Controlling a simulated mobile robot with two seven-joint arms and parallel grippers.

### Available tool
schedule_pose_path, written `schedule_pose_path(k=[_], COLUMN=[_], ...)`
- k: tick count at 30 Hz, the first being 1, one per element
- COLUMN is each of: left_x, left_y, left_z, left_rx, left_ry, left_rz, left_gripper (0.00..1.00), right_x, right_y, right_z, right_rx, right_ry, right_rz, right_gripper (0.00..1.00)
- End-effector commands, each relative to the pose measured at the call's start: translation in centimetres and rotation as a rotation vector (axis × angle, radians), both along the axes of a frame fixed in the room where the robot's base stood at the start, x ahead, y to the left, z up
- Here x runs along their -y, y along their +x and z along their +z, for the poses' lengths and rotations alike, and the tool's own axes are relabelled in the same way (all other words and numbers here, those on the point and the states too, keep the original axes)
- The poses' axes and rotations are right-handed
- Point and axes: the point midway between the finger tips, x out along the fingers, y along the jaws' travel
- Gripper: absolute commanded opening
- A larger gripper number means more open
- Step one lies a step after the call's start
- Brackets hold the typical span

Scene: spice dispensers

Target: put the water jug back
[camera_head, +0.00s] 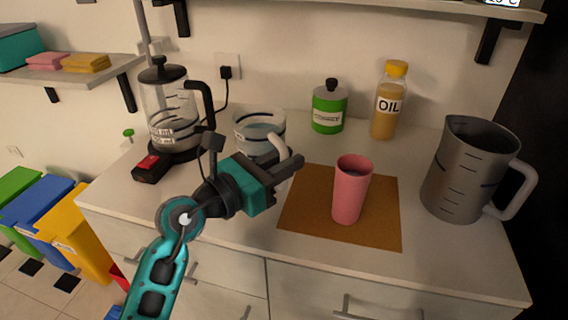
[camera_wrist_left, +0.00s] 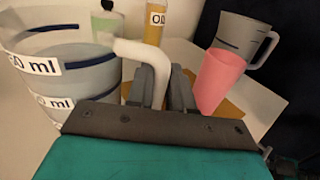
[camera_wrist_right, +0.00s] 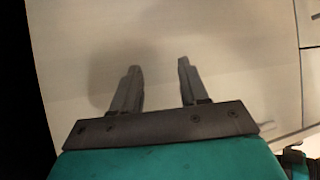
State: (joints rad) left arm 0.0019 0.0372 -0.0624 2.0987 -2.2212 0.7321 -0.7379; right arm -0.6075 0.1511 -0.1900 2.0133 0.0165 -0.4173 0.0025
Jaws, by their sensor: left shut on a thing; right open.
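The water jug (camera_head: 262,121) is a clear measuring jug with dark bands, a pale handle and bluish water in it. It stands upright at the back middle of the counter, right of the kettle. My left gripper (camera_head: 285,166) is in front of it, shut on its handle. The jug fills the left of the left wrist view (camera_wrist_left: 60,75), with the handle (camera_wrist_left: 150,52) between the fingers. The gripper hides the jug's base, so I cannot tell whether it touches the counter. My right gripper (camera_wrist_right: 158,85) is open and empty, facing a plain pale surface.
A glass kettle (camera_head: 165,108) stands on the left. A pink cup (camera_head: 350,190) stands on a brown mat (camera_head: 300,210), right of my left gripper. A grey jug (camera_head: 462,170) is at the right end. A green bottle (camera_head: 328,110) and oil bottle (camera_head: 388,105) stand behind.

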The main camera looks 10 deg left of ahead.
Motion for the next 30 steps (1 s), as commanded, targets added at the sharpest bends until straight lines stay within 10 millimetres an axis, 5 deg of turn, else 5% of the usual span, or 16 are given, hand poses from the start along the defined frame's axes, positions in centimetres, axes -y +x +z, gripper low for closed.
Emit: schedule_pose_path(k=[9,10,17,30], left_x=[-0.02,0.00,0.00,-0.30], left_y=[0.02,0.00,0.00,0.15], left_z=[0.02,-0.22,-0.20,0.06], left_rx=[0.009,0.000,0.000,0.001], left_ry=[-0.001,0.000,0.000,0.001], left_rz=[0.002,0.000,0.000,-0.002], left_gripper=[0.00,0.24,0.46,0.46], right_x=[-0.06,-0.07,-0.11,-0.25], right_y=[0.04,0.04,0.04,0.12], right_z=[-0.12,-0.06,-0.05,0.11], right_rx=[0.002,0.002,0.002,0.005], right_ry=[0.000,0.001,0.002,0.007], right_rz=[0.001,0.002,0.002,-0.003], right_gripper=[0.44,0.44,0.44,0.44])
